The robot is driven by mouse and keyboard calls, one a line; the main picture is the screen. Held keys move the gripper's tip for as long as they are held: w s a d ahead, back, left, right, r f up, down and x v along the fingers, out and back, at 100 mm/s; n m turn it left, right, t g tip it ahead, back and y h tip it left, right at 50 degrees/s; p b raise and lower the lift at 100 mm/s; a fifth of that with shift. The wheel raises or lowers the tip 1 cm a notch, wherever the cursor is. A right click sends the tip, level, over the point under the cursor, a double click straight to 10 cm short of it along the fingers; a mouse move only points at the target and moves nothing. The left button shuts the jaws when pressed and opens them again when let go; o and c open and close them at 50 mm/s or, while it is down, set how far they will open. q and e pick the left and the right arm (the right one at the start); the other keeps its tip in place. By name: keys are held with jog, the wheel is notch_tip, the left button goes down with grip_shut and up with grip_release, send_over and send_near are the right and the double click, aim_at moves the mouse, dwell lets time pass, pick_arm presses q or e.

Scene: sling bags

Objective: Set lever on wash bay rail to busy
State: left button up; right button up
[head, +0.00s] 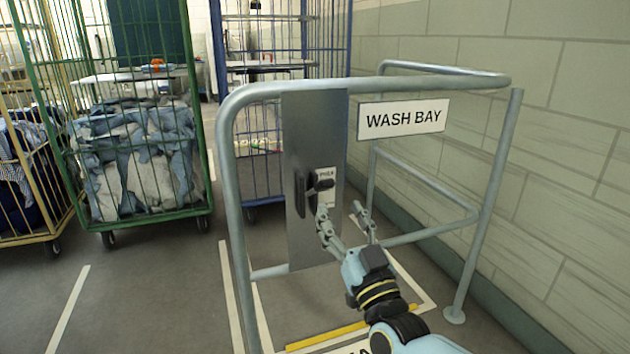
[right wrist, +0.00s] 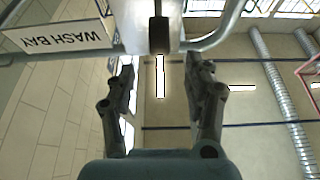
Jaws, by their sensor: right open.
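The wash bay rail (head: 237,180) is a grey tube frame carrying a metal plate (head: 314,115). A dark lever (head: 320,184) with a round base sticks out from the plate. A small white label beside it is partly covered, and I cannot read its full text. My right gripper (head: 340,212) is open just below and in front of the lever, with nothing between its fingers. In the right wrist view the dark lever (right wrist: 159,35) lies ahead, between the lines of the two open fingers (right wrist: 160,68) and apart from them. My left gripper is not in view.
A WASH BAY sign (head: 402,119) hangs on the rail, right of the plate. A block wall (head: 560,180) runs along the right. A green cage trolley (head: 205,150) with laundry stands left, and a blue cage trolley (head: 216,60) behind. The floor at front left is clear.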

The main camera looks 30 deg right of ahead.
aim_at(328, 188)
jog(key=x, duration=0.3)
jog(key=shift+w+r, duration=0.15)
jog(key=shift+w, duration=0.2)
jog(key=x, duration=0.4)
jog(key=shift+w+d, duration=0.1)
jog(key=shift+d, duration=0.05)
jog(key=shift+w+d+r, duration=0.1)
jog(key=shift+w+r, duration=0.05)
jog(key=shift+w, duration=0.45)
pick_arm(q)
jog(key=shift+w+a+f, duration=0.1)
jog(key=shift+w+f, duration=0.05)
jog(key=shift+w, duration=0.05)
pick_arm(e)
jog(key=shift+c, duration=0.8)
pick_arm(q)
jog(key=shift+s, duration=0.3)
pick_arm(e)
grip_shut()
